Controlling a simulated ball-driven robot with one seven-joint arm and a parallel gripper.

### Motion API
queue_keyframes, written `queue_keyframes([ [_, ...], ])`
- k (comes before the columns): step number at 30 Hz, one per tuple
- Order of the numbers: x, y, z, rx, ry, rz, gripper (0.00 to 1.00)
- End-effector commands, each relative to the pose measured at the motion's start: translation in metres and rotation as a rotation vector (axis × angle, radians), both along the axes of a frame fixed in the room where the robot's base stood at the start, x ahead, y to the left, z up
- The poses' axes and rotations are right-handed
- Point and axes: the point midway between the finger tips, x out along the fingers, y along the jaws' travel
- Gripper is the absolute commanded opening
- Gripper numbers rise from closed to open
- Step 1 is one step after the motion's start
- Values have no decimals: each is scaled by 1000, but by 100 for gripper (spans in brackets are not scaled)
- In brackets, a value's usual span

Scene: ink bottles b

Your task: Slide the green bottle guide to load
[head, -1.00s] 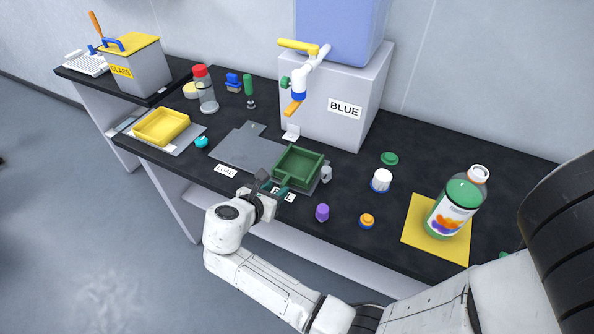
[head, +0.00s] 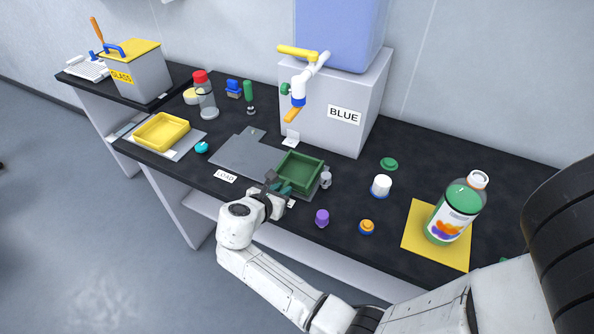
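The green bottle guide (head: 300,172) is an open square tray with a short handle (head: 284,189) at its front left. It sits at the right part of a grey plate (head: 237,158) on the black bench. The LOAD label (head: 226,177) lies at the front of the plate's left part. My gripper (head: 277,184) is at the guide's handle, with dark fingers beside or around it. The fingers are too small and overlapped to tell whether they are closed on it. A second label at the front is mostly hidden by my gripper.
A grey knob (head: 326,179) stands just right of the guide. The blue dispenser (head: 344,115) with its tap is behind. Purple (head: 322,218) and orange (head: 367,227) caps lie to the right. The plate's left part is clear.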

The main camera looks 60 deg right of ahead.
Motion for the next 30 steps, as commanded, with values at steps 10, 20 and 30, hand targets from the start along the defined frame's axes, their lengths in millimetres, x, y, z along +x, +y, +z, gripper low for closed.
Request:
queue_keyframes([
  [10,0,0,0,0,0,0,0],
  [20,6,0,0,1,-1,0,0],
  [30,18,1,0,0,-2,1,0],
])
